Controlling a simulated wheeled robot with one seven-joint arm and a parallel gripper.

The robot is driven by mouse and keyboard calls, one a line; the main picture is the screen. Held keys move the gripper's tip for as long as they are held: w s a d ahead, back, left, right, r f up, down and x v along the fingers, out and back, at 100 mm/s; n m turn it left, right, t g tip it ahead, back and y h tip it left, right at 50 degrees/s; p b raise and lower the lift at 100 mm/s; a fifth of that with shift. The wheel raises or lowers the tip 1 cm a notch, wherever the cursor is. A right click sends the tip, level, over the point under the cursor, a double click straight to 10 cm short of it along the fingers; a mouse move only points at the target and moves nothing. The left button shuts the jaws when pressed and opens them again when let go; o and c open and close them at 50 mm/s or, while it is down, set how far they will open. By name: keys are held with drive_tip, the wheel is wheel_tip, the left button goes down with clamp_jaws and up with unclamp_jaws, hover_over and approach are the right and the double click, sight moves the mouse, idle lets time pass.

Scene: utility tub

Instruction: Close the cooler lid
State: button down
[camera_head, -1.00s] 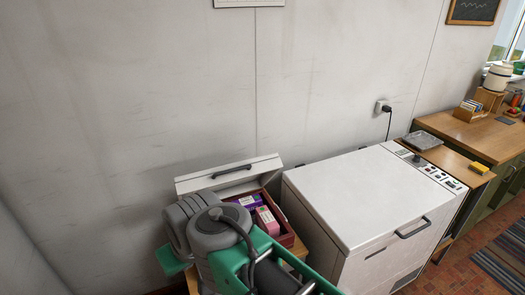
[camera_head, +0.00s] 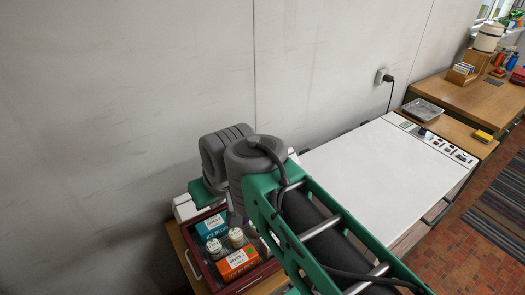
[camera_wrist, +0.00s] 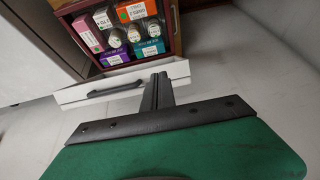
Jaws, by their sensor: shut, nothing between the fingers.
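The cooler is a dark red box (camera_head: 197,258) holding small cartons and white-capped jars. It stands left of the large white chest in the head view, and its red wall also shows in the wrist view (camera_wrist: 177,30). Its white lid (camera_head: 184,208) is open on the wall side, mostly hidden by my arm. In the wrist view the lid (camera_wrist: 70,96) shows as a white strip with a dark handle. My gripper (camera_wrist: 160,78) is shut and empty, its fingertips overlapping the lid's right part. Whether they touch it I cannot tell.
The large white chest (camera_head: 385,170) stands close on the cooler's right, its top flat and clear. A tray (camera_head: 424,110) and a yellow block (camera_head: 484,136) lie beyond it on a wooden bench. The pale wall (camera_head: 120,110) is close behind the cooler.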

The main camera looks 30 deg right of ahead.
drive_tip(key=w+d+r+b, duration=0.2)
drive_tip(key=w+d+b, duration=0.1)
drive_tip(key=w+d, duration=0.4)
drive_tip(key=w+d+b, duration=0.2)
drive_tip(key=w+d, duration=0.1)
drive_tip(key=d, duration=0.5)
drive_tip(key=w+d+b, duration=0.1)
drive_tip(key=w+d, duration=0.1)
drive_tip(key=d, duration=0.6)
drive_tip(key=x, duration=0.9)
drive_tip(key=shift+w+r, duration=0.2)
drive_tip(key=shift+w, duration=0.15)
drive_tip(key=s+f, duration=0.2)
drive_tip(key=s, duration=0.1)
drive_tip(key=shift+p, duration=0.4)
drive_tip(key=shift+d+f, duration=0.1)
drive_tip(key=shift+f, duration=0.2)
